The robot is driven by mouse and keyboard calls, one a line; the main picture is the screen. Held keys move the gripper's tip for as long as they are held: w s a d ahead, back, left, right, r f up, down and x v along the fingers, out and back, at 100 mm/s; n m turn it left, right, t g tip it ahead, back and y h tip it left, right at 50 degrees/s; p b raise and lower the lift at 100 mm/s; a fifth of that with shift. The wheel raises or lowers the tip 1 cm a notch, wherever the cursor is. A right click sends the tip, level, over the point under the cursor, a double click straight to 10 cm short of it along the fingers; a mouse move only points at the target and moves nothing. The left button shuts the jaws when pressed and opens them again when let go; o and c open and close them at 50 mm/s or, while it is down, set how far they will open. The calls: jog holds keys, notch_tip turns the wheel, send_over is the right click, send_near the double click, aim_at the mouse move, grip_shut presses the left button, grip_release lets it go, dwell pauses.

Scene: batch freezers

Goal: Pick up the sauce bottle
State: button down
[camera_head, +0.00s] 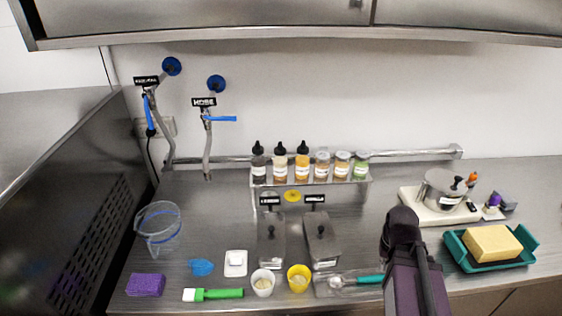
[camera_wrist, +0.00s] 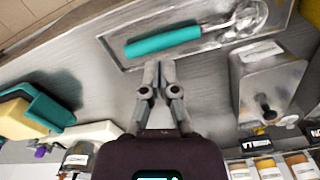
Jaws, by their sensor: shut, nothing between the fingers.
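Three sauce bottles with black pointed caps stand upright on the small wall shelf in the head view: a dark one (camera_head: 258,162), a pale one (camera_head: 280,163) and an orange one (camera_head: 302,161). No bottle with a black cap is clear in the wrist view.
Jars (camera_head: 342,163) stand beside the bottles on the shelf (camera_head: 330,181). Two lidded metal containers (camera_head: 272,247) (camera_head: 320,240) and two cups (camera_head: 262,283) (camera_head: 299,278) stand in front. A teal tray (camera_head: 457,254) with a yellow block (camera_head: 492,243) lies at right.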

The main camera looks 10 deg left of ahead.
dwell(0.4)
